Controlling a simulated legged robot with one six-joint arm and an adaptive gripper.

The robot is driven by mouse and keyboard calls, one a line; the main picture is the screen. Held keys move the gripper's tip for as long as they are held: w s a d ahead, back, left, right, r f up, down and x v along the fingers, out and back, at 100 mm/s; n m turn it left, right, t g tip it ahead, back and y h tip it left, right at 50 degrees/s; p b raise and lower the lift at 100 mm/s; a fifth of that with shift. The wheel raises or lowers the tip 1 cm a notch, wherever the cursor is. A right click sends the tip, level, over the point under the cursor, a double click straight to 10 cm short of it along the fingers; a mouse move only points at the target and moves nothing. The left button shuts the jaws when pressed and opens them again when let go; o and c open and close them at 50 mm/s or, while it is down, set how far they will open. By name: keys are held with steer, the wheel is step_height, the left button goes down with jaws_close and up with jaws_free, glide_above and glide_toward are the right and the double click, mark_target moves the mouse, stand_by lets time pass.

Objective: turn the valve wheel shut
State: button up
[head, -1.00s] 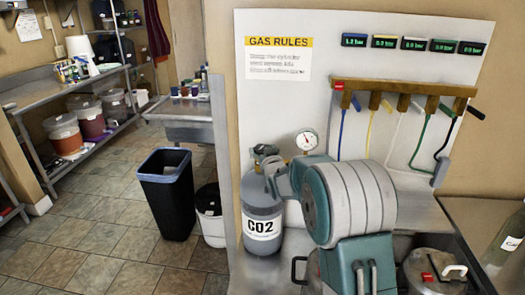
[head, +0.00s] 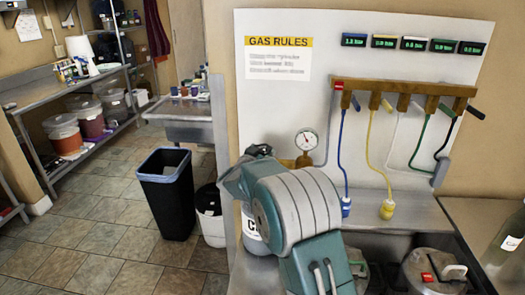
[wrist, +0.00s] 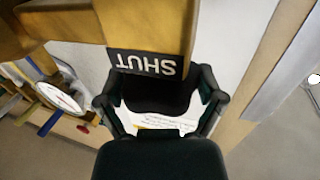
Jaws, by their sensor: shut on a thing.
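In the wrist view, my gripper (wrist: 160,88) is shut, its two dark fingers on either side of a black rounded piece (wrist: 160,98), which looks like the valve wheel. A brass block (wrist: 145,25) with a black SHUT label (wrist: 148,65) sits right beside it. The wheel's full outline and its turn position are hidden. In the head view, my own arm covers most of the grey CO2 cylinder (head: 250,222). A dark piece (head: 258,150) shows above the arm, but I cannot tell whether it is wheel or gripper.
A pressure gauge (head: 306,140) stands just right of the cylinder top. A brass manifold (head: 405,94) with coloured hoses hangs on the white panel. Lidded pots (head: 433,272) stand at lower right. A black bin (head: 166,195) and open tiled floor lie left.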

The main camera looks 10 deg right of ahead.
steer(key=m+g+h, duration=0.5)
steer(key=g, duration=0.1)
steer(key=shift+w+a, duration=0.1)
steer(key=shift+r+m+g+h, duration=0.1)
steer(key=shift+m+g+h, duration=0.2)
steer(key=shift+m, duration=0.1)
steer(key=o, duration=0.9)
steer(key=shift+c, duration=0.2)
steer(key=shift+a, duration=0.1)
steer(key=v, duration=1.2)
steer(key=shift+w, duration=0.15)
